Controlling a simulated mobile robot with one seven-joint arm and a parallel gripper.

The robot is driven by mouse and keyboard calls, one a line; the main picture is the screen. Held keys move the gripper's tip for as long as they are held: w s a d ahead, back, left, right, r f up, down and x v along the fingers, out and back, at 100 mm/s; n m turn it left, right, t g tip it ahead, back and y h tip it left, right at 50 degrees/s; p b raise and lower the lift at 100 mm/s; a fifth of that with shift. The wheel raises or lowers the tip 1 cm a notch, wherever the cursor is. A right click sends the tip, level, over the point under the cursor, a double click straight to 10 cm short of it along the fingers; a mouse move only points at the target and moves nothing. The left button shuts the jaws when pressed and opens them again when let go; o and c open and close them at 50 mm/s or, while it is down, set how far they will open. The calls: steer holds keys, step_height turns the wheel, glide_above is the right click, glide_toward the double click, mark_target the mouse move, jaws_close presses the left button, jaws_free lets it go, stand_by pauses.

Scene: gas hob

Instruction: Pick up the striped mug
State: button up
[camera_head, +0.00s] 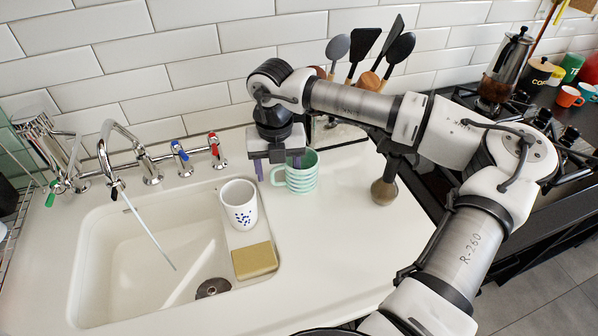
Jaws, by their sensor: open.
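The striped mug (303,172) is pale green with white bands. It stands upright on the white counter to the right of the sink, with its handle toward the left. My gripper (278,172) hangs above and just left of the mug, fingers pointing down. It is open. One finger is left of the mug's handle; the other is by the mug's rim, and I cannot tell whether it touches.
A white mug with blue spots (239,205) and a yellow sponge (254,260) sit on the sink's right ledge. The tap (127,150) runs into the sink (150,250). A brown-based pestle-like object (384,191) stands right of the mug. Utensils (365,60) stand behind my arm.

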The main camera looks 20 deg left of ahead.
mark_target(279, 184)
steer(key=shift+f, duration=1.5)
jaws_close()
